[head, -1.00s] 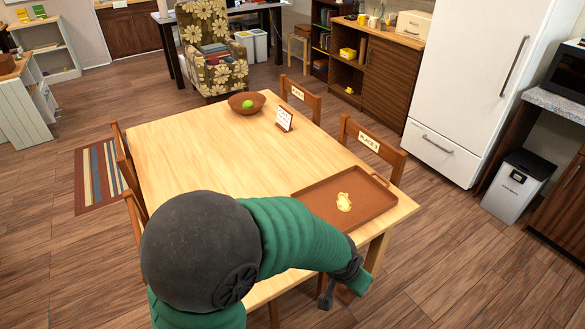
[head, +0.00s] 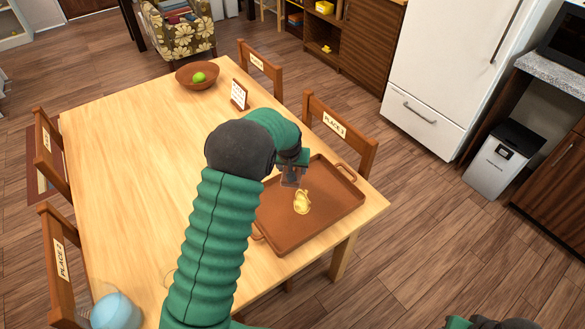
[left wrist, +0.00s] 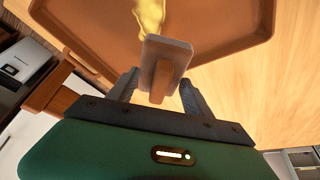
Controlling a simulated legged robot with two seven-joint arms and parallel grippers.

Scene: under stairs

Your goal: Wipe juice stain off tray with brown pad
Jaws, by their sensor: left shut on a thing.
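The brown tray (head: 330,215) lies at the right corner of the wooden table, with a yellow juice stain (head: 302,202) near its middle. My left gripper (head: 291,172) is over the tray's far left part, just beyond the stain. In the left wrist view my left gripper (left wrist: 160,88) is shut on the handle of the brown pad (left wrist: 168,50). The pad partly covers the yellow stain (left wrist: 150,18) there, and the tray (left wrist: 220,25) lies behind it. I cannot tell whether the pad touches the tray. My right gripper is not in view.
A bowl (head: 198,76) with a green fruit and a small sign (head: 239,95) stand at the table's far side. A chair (head: 340,130) backs the tray's right side. A light blue round object (head: 116,311) is at lower left. The table's left middle is clear.

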